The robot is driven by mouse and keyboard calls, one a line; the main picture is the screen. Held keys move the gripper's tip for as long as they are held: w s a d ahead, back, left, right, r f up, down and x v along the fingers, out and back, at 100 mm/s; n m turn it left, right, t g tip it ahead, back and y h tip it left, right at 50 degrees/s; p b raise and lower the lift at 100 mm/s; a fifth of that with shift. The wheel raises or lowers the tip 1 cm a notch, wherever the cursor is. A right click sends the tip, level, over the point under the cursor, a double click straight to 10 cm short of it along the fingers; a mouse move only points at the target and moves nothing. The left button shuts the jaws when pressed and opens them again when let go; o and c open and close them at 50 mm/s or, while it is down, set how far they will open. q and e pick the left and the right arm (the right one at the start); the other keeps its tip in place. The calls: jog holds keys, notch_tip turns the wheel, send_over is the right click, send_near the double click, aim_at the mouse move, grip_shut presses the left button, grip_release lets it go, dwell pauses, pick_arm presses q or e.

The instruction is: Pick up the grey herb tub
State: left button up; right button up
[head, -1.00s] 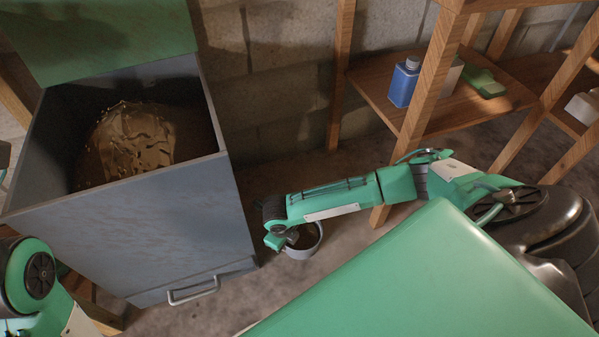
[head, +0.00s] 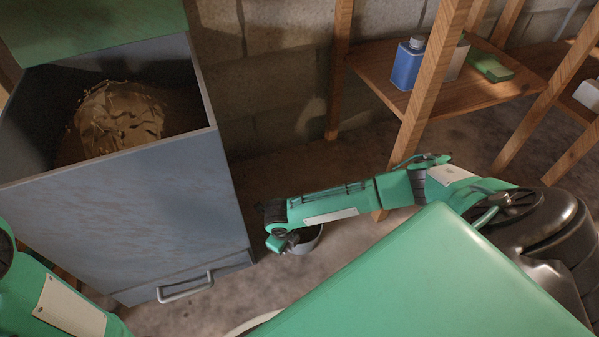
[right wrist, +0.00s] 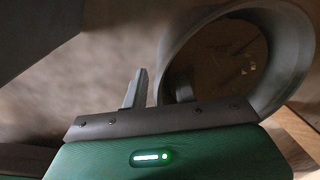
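The grey herb tub (head: 309,240) stands on the floor to the right of the grey bin, partly hidden by my right gripper and forearm. My right gripper (head: 283,244) is at the tub's left rim. In the right wrist view the round tub (right wrist: 292,92) shows brown matter inside. There my right gripper (right wrist: 157,92) is open, with one finger outside the tub wall and one inside. A narrow gap shows between the outer finger and the wall. My left arm enters at the lower left of the head view; its gripper is out of the picture.
The big grey bin (head: 140,225) with a brown heap (head: 118,115) inside and a front handle (head: 185,288) stands at the left. A wooden shelf (head: 455,98) at the right holds a blue bottle (head: 407,65) and a green item (head: 489,67). Bare floor (head: 345,245) lies right of the tub.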

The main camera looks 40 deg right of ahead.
jog(key=shift+f, duration=0.15)
grip_shut()
